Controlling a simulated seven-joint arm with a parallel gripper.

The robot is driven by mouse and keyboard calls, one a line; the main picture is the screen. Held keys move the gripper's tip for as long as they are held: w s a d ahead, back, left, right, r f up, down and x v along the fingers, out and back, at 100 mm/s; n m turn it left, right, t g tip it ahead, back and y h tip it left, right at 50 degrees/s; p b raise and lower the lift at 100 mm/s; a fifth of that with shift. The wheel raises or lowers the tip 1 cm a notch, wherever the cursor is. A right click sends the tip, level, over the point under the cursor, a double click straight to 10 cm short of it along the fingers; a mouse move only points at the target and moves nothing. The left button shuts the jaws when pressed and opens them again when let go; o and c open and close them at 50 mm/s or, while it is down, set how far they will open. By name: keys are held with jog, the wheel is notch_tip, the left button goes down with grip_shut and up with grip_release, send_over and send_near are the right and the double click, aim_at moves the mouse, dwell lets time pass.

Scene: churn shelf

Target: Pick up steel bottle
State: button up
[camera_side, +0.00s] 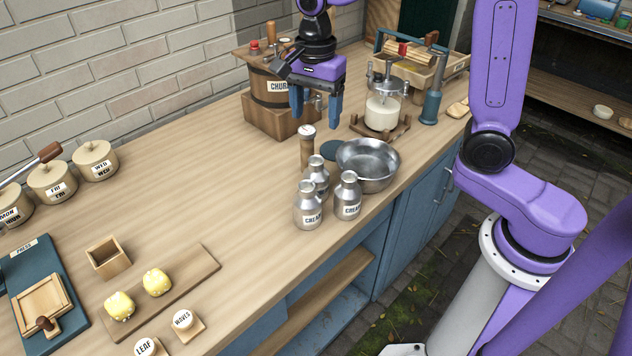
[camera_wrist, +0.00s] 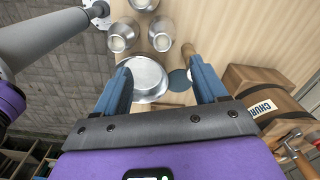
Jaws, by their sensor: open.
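Three steel bottles stand upright in a cluster at the counter's middle: a front left one (camera_side: 308,207), a front right one (camera_side: 347,197) and a rear one (camera_side: 316,176). The front two carry CREAM labels. In the wrist view they show at the top, as a left bottle (camera_wrist: 122,36), a right bottle (camera_wrist: 162,33) and a partly cut-off one (camera_wrist: 144,4). My gripper (camera_side: 316,118) is open and empty, pointing down above the counter, behind the bottles and apart from them. In the wrist view my gripper (camera_wrist: 158,72) has its fingers spread, with the metal bowl between and beyond them.
The metal bowl (camera_side: 368,163) stands right behind the bottles. A wooden cylinder with a white top (camera_side: 307,150) stands close to the rear bottle. The wooden churn (camera_side: 270,92) and a glass jar (camera_side: 384,112) flank my gripper.

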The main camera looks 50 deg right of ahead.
aim_at(316, 174)
notch_tip(316, 174, down, 12)
jog(key=shift+w+d+r, duration=0.1)
jog(key=shift+w+d+f, duration=0.1)
jog(key=shift+f, duration=1.35)
jog(key=shift+d+f, duration=0.1)
jog(key=shift+f, duration=1.3)
jog(key=c, duration=0.9)
